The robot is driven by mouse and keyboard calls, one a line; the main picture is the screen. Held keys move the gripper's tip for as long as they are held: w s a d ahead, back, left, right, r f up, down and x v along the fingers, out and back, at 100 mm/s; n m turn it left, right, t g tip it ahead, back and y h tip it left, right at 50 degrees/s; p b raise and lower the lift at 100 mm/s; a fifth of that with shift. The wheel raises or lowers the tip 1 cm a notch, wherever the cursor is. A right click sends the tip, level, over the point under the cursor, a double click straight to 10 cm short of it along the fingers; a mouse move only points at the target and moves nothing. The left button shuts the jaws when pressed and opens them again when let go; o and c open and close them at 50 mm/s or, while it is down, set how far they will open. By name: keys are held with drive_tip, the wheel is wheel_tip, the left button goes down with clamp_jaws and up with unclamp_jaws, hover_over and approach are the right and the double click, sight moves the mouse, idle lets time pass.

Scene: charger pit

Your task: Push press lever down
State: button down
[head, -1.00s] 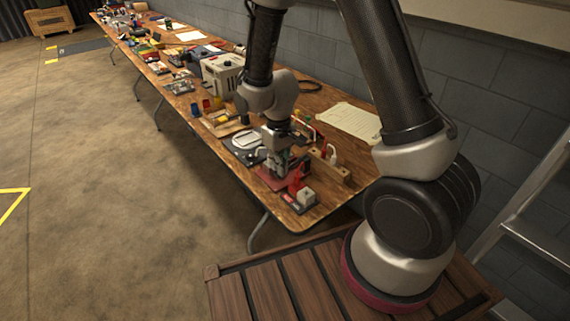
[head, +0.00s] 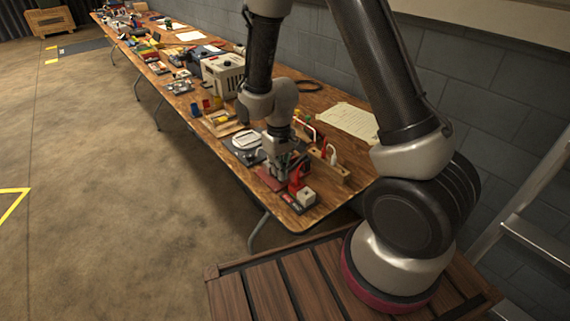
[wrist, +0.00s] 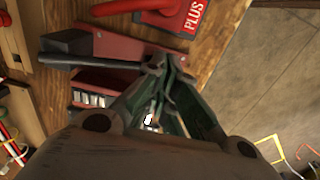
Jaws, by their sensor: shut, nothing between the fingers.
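The press is a red body (wrist: 115,47) with a dark bar-shaped lever (wrist: 85,62) across it, in the upper left of the wrist view. In the head view, its red part (head: 296,176) shows at the near end of the workbench, partly hidden by my gripper (head: 280,178). In the wrist view my gripper (wrist: 157,64) is shut and empty, fingertips together at the right end of the lever. I cannot tell whether they touch it. The lever looks roughly level, but its height is hard to judge from above.
A wooden block with plugs (head: 331,168) and a dark plate with a white ring (head: 243,146) flank my gripper. The wooden bench (head: 297,222) ends just in front.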

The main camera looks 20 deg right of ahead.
wheel_tip(320, 180, up, 9)
drive_tip(key=shift+f, duration=0.15)
idle(0.9)
drive_tip(key=shift+s, duration=0.1)
drive_tip(key=s+d+r+m+t, duration=0.1)
drive_tip(key=s+d+r+t, duration=0.1)
drive_tip(key=s+d+r, duration=0.5)
drive_tip(key=s+d+r+m+t, duration=0.2)
drive_tip(key=s+d+r, duration=0.6)
drive_tip(key=r, duration=0.8)
drive_tip(key=s, duration=0.3)
drive_tip(key=shift+s+m, duration=0.3)
drive_tip(key=shift+s, duration=0.1)
